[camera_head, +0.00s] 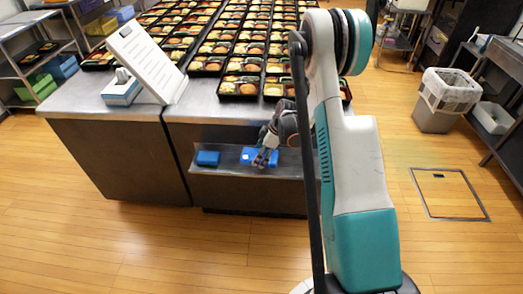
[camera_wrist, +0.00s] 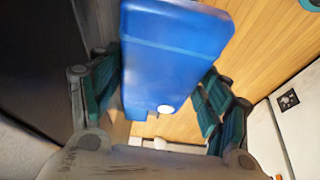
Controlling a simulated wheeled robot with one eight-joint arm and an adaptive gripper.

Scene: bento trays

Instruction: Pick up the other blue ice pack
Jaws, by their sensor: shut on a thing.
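Two blue ice packs show in the head view at the low grey shelf on the counter's front. One ice pack (camera_head: 207,158) rests on the shelf's left part, apart from my gripper. The other ice pack (camera_head: 247,154) is to its right, at my gripper (camera_head: 265,158), which partly covers it. In the wrist view the held blue ice pack (camera_wrist: 175,45) stands between the two fingers of my gripper (camera_wrist: 160,85), with a white round spot near its lower end. I cannot tell whether it is clear of the shelf.
The low shelf (camera_head: 225,174) sticks out below the counter (camera_head: 205,105). Many filled bento trays (camera_head: 240,88) cover the counter top. A tilted white panel (camera_head: 147,62) stands at its left. A bin (camera_head: 447,98) is at the right. The wooden floor in front is clear.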

